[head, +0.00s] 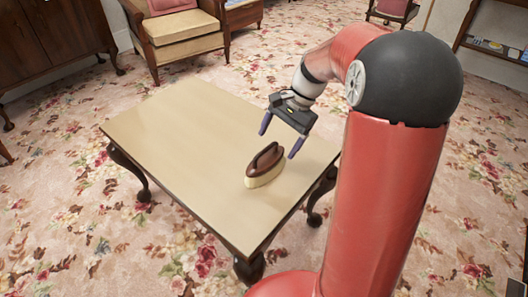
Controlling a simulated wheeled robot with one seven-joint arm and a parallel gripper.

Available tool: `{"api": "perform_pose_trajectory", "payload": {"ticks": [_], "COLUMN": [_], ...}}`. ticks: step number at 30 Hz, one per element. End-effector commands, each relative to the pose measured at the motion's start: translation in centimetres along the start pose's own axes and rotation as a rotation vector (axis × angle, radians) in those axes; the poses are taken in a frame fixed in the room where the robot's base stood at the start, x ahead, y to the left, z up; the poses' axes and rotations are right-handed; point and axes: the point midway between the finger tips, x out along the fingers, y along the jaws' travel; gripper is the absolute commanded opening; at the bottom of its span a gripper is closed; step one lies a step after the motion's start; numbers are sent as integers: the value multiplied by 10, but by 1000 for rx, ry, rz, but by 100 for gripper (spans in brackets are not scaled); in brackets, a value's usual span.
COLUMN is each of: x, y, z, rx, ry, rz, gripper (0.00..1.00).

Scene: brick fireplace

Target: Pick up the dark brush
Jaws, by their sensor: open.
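The dark brush (265,162) stands upright on the wooden table (180,130), bristles down, towards the table's right end. It has a dark brown handle and body over pale cream bristles. My gripper (280,142) is open, with its two purple-blue fingers spread apart and pointing down. It is above and slightly right of the brush in the picture. Nothing shows between the fingers, and I cannot tell how high they are over the brush.
The rest of the tabletop is bare. An armchair with a pink cushion (176,40) stands behind the table. A dark wooden cabinet (50,40) is at the upper left. A shelf (490,45) is at the upper right. Floral carpet (60,180) around the table is clear.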

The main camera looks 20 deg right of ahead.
Motion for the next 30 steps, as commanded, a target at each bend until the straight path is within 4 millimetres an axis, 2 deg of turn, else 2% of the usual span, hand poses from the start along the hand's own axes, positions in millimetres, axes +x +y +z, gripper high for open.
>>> {"api": "perform_pose_trajectory", "payload": {"ticks": [11, 18, 28, 30], "x": [38, 72, 79, 78], "y": [-4, -10, -10, -10], "z": [-3, -5, -5, -5], "rx": [14, 14, 13, 13], "ry": [-16, -14, -11, -11], "rz": [-1, -1, -2, -2], "gripper": [83, 83, 83, 74]}}
